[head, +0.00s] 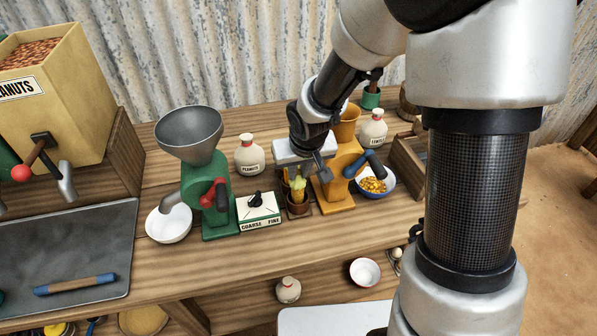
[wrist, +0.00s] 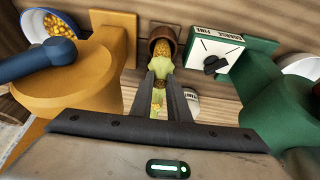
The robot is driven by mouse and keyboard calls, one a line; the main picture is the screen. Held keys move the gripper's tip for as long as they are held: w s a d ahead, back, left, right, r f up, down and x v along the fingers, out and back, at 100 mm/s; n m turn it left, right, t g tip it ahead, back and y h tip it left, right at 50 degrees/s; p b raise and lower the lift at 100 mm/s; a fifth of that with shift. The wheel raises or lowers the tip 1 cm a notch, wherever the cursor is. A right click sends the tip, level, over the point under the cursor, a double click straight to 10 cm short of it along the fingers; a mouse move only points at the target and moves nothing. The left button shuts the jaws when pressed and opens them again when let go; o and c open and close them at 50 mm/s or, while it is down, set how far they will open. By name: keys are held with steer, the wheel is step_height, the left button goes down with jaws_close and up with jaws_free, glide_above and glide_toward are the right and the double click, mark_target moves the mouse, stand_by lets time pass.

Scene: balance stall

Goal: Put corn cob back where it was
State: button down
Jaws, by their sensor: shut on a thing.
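The corn cob (head: 298,190) is yellow with pale green husk and stands about upright between the green mill and the orange mill. My gripper (head: 296,177) is shut on its upper part, from above. In the wrist view the two dark fingers (wrist: 163,82) press on the husk of the cob (wrist: 162,62). A small brown pot (head: 299,209) is right below the cob, and it also shows in the wrist view (wrist: 155,34). The cob's yellow lower end appears at or inside the pot's mouth. I cannot tell whether it touches the bottom.
The green mill (head: 208,180) and a coarse/fine box (head: 259,210) stand to the left. The orange mill (head: 336,180) stands close on the right, with a bowl of kernels (head: 374,184) beyond it. A white bottle (head: 249,157) stands behind. The gap around the pot is narrow.

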steer(key=c, duration=2.1)
jaws_free()
steer(key=shift+f, duration=0.15)
steer(key=o, duration=0.4)
steer(key=shift+r, duration=0.2)
steer(key=shift+r, duration=0.25)
steer(key=s+d+r+m+h+p, duration=0.1)
steer(key=s+d+r, duration=0.3)
steer(key=r, duration=0.5)
steer(key=s+d+r+p, duration=0.2)
steer(key=s+r, duration=0.5)
steer(key=r, duration=0.3)
steer(key=shift+m+t, duration=0.6)
steer(key=s+d+r, duration=0.1)
steer(key=s, duration=0.2)
steer(key=s+d+r, duration=0.2)
steer(key=s, duration=0.2)
steer(key=s+d+r, duration=0.1)
steer(key=s, duration=0.2)
steer(key=shift+s+d+r, duration=0.15)
steer(key=shift+s+r, duration=0.15)
steer(key=shift+r, duration=0.1)
